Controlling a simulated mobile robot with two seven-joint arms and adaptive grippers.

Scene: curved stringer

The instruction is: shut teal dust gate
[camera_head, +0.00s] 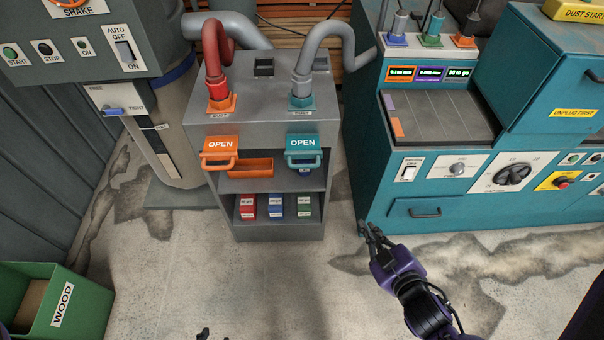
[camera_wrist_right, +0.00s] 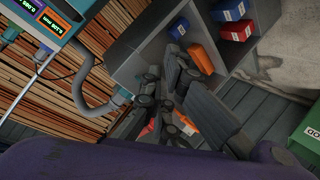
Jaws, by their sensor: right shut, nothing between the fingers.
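The teal dust gate (camera_head: 303,143) is on the front of the grey cabinet, below the grey hose's teal collar (camera_head: 301,103). Its plate reads OPEN, and its teal handle (camera_head: 304,162) sticks out below. My right gripper (camera_head: 369,228) is shut and empty, low and to the right of the cabinet, apart from the gate. In the right wrist view its dark fingers (camera_wrist_right: 172,95) hide much of the cabinet front, and I cannot make out the teal gate there. Only small dark tips of my left gripper (camera_head: 216,335) show at the bottom edge; its jaw state is unclear.
An orange gate (camera_head: 220,146), also reading OPEN, is left of the teal one. An orange bin (camera_head: 250,167) sits between them, with small red, blue and green boxes (camera_head: 276,206) below. A teal machine (camera_head: 440,210) stands right. Floor in front of the cabinet is clear.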

